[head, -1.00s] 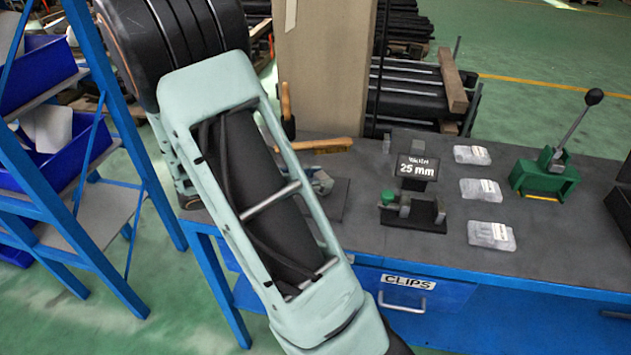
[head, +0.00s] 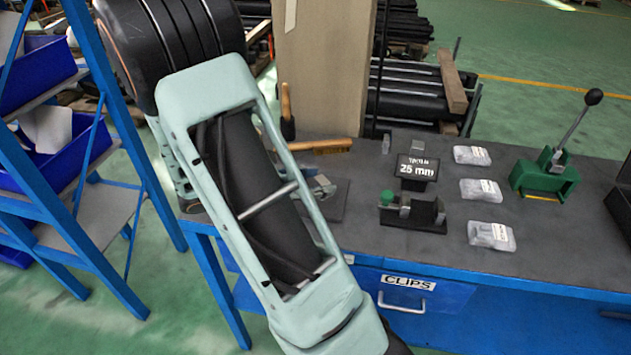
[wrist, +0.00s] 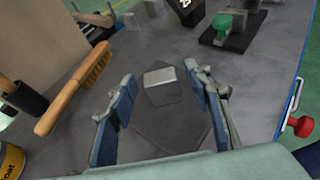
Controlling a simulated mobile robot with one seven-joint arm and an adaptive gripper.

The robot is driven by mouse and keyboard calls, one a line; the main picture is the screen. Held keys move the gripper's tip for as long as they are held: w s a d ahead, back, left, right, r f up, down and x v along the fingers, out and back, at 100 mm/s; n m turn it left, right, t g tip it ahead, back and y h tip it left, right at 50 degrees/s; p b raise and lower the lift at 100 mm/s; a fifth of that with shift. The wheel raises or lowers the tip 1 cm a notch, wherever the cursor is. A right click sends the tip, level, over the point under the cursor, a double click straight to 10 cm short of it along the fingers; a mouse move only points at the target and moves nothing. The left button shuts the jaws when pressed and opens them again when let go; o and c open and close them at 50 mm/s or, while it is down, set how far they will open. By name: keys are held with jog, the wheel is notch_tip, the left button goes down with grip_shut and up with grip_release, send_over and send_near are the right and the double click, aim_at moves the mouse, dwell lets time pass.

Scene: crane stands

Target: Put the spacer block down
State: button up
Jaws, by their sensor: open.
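My gripper (wrist: 160,84) is open, with one blue-padded finger on each side of the block and clear gaps between.
A fixture with a green knob (wrist: 222,23) and a 25 mm sign (head: 416,169) stand beyond. Clear packs (head: 480,190) and a green lever press (head: 545,178) are farther right.

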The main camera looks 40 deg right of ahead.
jog(key=v, duration=1.2)
jog(key=shift+r, duration=0.1)
